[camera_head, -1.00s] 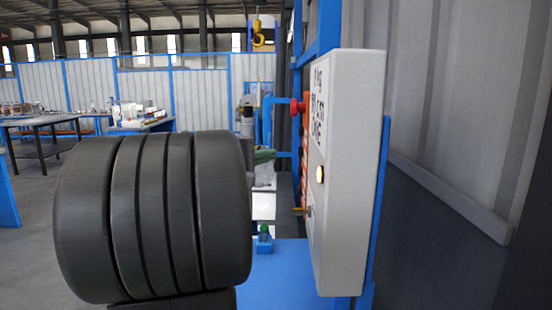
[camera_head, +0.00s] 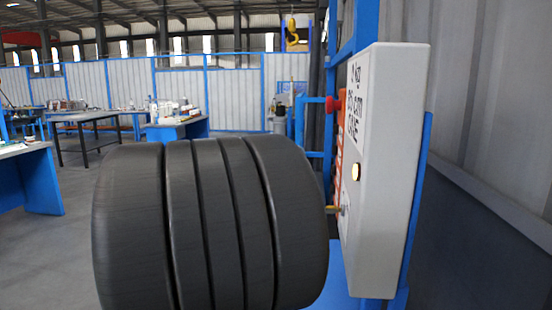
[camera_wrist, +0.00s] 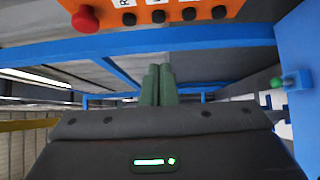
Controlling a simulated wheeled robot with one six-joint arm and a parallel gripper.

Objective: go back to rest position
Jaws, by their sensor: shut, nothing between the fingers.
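My gripper (camera_wrist: 157,85) shows in the wrist view, with two green fingers side by side and touching. It is shut and empty. Its dark body fills the lower part of that view. An orange panel with a red button and several black knobs is at the top of the wrist view, apart from the fingers. In the head view my gripper does not show. A large dark ribbed form hides the lower middle there; I cannot tell whether it is part of my arm.
A green button (camera_wrist: 277,82) is at the right in the wrist view. Blue-legged workbenches (camera_head: 40,178) stand at the left, with open floor around them.

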